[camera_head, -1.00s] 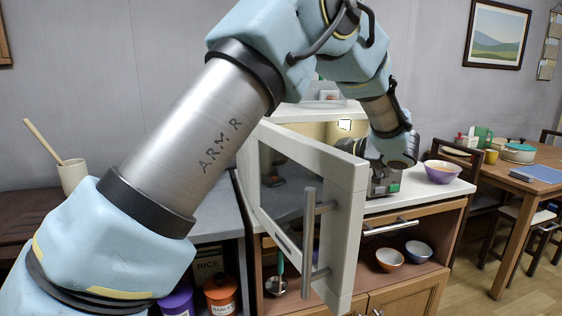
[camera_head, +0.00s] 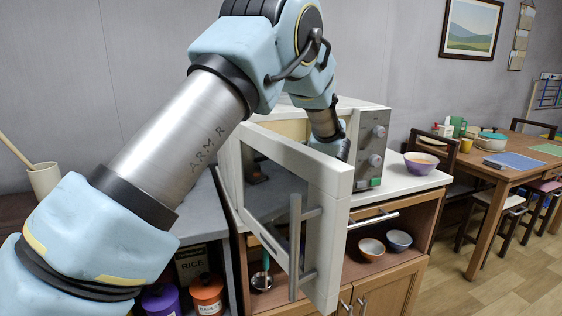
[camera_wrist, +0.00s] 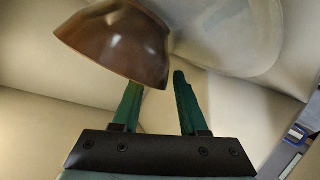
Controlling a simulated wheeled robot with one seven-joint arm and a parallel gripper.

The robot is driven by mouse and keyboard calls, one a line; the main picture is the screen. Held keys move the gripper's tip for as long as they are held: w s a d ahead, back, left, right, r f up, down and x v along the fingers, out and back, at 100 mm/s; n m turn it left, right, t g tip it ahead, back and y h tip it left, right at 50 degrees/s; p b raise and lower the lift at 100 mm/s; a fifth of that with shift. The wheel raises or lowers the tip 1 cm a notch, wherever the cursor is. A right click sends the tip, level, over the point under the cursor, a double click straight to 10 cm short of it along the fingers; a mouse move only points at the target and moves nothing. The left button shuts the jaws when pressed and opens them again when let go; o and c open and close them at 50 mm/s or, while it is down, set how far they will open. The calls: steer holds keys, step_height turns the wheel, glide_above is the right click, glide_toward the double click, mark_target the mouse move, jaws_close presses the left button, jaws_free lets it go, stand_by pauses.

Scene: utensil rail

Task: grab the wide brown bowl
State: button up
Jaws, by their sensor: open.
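The wide brown bowl (camera_wrist: 115,42) is in the upper left of the wrist view, inside the pale cavity of the microwave. My gripper (camera_wrist: 158,82) is open, its two green fingers apart and nothing held between them. The bowl's lower right edge covers the tip of the left finger; whether they touch I cannot tell. The right finger stands clear to the right of the bowl. In the head view my arm reaches into the open microwave (camera_head: 372,150), and the gripper and brown bowl are hidden there.
The microwave door (camera_head: 300,190) hangs wide open toward me, beside my arm. A purple bowl (camera_head: 421,164) stands on the white counter to the right. An orange bowl (camera_head: 371,249) and a blue-grey bowl (camera_head: 399,240) sit on the shelf below. A dining table (camera_head: 505,165) is farther right.

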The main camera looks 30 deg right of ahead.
steer(key=shift+w+f, duration=0.1)
steer(key=shift+w, duration=0.2)
steer(key=shift+c, duration=0.3)
jaws_close()
steer(key=shift+a, duration=0.1)
stand_by(0.8)
